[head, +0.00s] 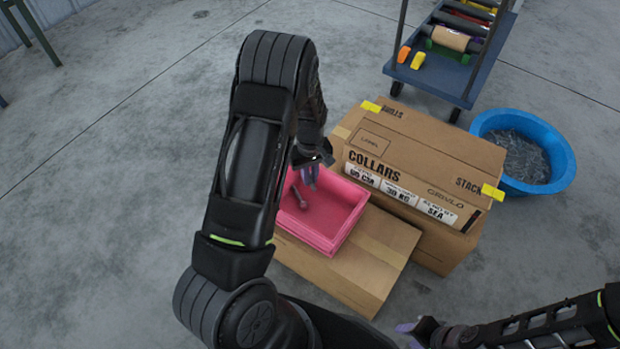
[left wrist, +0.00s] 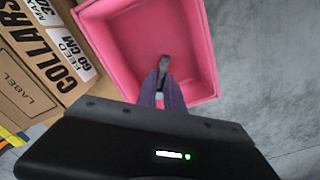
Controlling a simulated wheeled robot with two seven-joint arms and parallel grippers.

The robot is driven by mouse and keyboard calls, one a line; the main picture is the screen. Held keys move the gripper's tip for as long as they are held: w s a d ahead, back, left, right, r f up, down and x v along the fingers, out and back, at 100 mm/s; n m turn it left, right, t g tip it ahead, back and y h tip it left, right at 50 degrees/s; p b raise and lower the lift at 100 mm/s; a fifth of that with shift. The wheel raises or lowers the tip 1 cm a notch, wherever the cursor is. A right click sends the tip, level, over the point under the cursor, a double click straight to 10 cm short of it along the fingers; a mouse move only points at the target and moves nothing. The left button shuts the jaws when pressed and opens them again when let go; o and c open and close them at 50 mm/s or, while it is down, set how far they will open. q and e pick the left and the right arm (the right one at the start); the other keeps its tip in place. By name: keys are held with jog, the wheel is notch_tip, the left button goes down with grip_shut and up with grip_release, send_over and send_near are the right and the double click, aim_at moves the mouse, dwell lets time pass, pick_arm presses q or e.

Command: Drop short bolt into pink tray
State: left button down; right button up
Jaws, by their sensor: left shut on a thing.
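The pink tray (head: 345,228) sits on a cardboard box, and in the left wrist view its pink wall (left wrist: 208,50) lies beyond my fingertips. My left gripper (head: 309,176) is over the tray. In the left wrist view, its purple fingers (left wrist: 162,90) are shut on the short grey bolt (left wrist: 164,64), which sticks out past the tips. The bolt (head: 299,197) also shows against the tray floor in the head view; its height above that floor is hard to tell. My right gripper (head: 418,328) is low at the bottom edge, its opening unclear.
The cardboard box (head: 385,245) under the tray adjoins a larger box marked COLLARS (head: 430,145). A blue tub (head: 555,145) of clear material stands right of it. A blue cart (head: 440,75) is behind. Concrete floor is free at left.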

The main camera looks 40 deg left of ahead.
pick_arm(q)
jog(key=shift+f, duration=0.15)
notch_tip(320, 180, down, 6)
jog(key=b, duration=0.5)
jog(key=c, duration=1.4)
grip_release()
jog(key=shift+r, duration=0.25)
notch_tip(320, 180, up, 8)
jog(key=shift+f+p, duration=0.2)
jog(key=shift+p, duration=0.95)
jog(key=shift+s, duration=0.1)
